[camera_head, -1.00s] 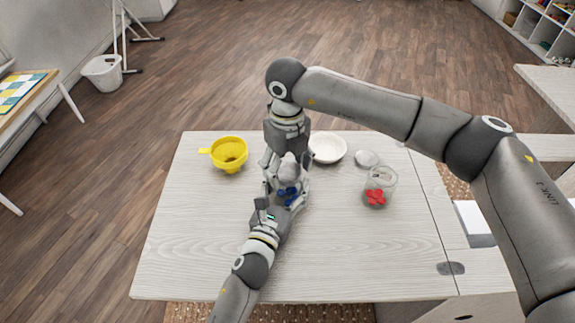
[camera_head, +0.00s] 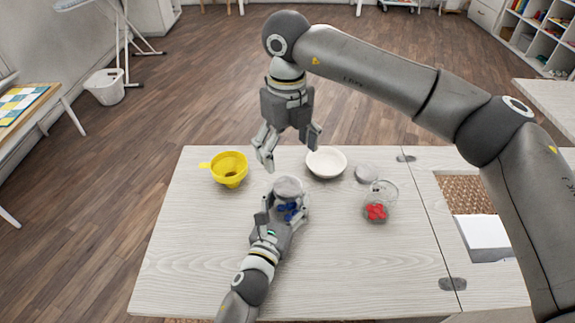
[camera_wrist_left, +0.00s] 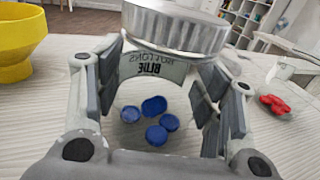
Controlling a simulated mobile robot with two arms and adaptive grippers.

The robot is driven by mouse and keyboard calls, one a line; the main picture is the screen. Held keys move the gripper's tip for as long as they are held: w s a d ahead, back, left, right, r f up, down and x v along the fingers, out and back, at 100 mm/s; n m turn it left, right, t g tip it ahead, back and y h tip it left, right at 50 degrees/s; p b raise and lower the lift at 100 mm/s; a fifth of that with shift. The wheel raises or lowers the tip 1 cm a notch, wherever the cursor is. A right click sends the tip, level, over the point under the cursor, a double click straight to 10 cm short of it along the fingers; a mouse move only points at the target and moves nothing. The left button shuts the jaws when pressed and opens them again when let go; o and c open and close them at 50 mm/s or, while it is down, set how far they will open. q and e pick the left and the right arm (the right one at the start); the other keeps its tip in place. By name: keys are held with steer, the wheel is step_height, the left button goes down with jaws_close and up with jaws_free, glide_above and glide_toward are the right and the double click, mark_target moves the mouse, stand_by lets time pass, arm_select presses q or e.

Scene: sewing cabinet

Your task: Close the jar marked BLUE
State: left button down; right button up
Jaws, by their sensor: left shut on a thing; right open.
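The jar marked BLUE (camera_head: 288,208) is clear and holds several blue buttons. It stands upright on the table, and its label (camera_wrist_left: 152,65) reads reversed through the glass in the left wrist view. A grey metal lid (camera_head: 288,187) sits on its mouth; the lid also shows in the left wrist view (camera_wrist_left: 175,30). I cannot tell whether it is screwed tight. My left gripper (camera_head: 284,208) is shut on the jar, with its fingers on both sides in the left wrist view (camera_wrist_left: 158,100). My right gripper (camera_head: 289,150) is open and empty above the lid, apart from it.
A yellow funnel (camera_head: 229,167) stands at the back left. A white bowl (camera_head: 326,162) is behind the jar to the right. A clear jar with red buttons (camera_head: 381,200) stands at right, with a loose grey lid (camera_head: 367,174) behind it. The front table is clear.

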arm_select(q)
steer(key=shift+c, duration=1.3)
jaws_free()
arm_select(e)
steer(key=shift+r, duration=0.9)
arm_select(q)
steer(key=shift+s, duration=0.15)
steer(key=v, duration=1.1)
steer(key=shift+s+a, duration=0.2)
steer(key=shift+s, duration=0.15)
